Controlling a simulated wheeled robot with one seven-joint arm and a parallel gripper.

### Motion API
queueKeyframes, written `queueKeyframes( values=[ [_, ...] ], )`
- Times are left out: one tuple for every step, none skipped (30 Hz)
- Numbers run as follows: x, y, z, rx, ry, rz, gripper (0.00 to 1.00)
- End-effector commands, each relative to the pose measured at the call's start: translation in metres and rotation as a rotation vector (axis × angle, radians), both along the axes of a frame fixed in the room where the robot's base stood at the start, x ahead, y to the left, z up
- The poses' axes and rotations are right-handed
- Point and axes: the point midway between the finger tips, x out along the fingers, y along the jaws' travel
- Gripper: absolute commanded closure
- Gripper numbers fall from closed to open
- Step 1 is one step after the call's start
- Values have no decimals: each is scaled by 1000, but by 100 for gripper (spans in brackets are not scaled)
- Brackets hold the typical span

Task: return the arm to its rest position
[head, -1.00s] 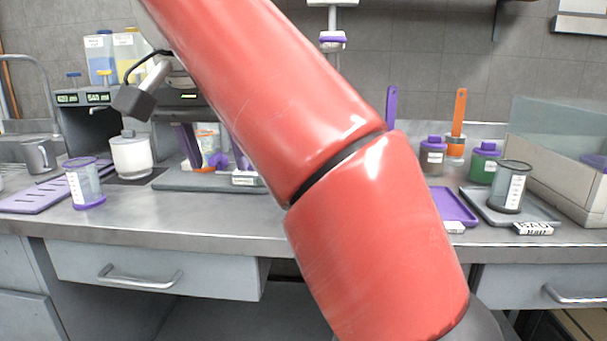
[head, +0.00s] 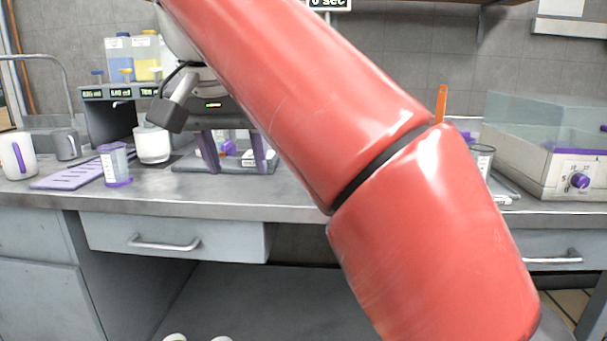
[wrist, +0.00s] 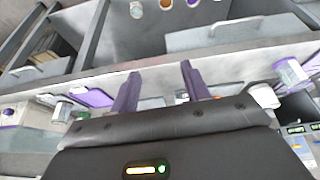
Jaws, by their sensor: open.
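My red arm (head: 300,90) crosses the head view from upper left to lower right and covers much of the bench. My gripper (head: 237,166) shows left of it, with two purple fingers pointing down and apart. It is in front of or over a grey tray (head: 190,168) on the bench; the exact gap is unclear. In the wrist view my gripper (wrist: 160,70) has both purple fingers spread, with nothing held between them. Small purple and white items (head: 228,147) show behind the fingers in the head view.
A glass-walled instrument (head: 545,150) stands at right. My arm hides the bench's middle right.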

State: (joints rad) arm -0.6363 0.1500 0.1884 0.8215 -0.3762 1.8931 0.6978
Motion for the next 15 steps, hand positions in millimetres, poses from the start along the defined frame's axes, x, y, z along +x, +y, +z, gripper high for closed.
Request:
queueKeyframes(
  values=[
    [0,-7,-2,-5,-3,3,53],
    [1,-10,-4,-9,-3,8,53],
    [1,-15,-6,-12,-6,14,53],
    [2,-19,-9,-16,-7,18,53],
    [2,-24,-11,-19,-9,23,53],
    [2,-30,-15,-24,-10,28,53],
    [2,-35,-18,-26,-12,34,53],
    [2,-40,-22,-30,-12,39,53],
    [2,-49,-27,-36,-14,46,53],
    [1,-55,-32,-38,-15,51,53],
    [0,-63,-38,-41,-15,57,53],
    [-1,-74,-46,-45,-17,63,53],
    [-3,-84,-54,-47,-18,68,53],
    [-5,-94,-63,-49,-19,72,53],
    [-10,-108,-76,-49,-21,79,53]
  ],
)
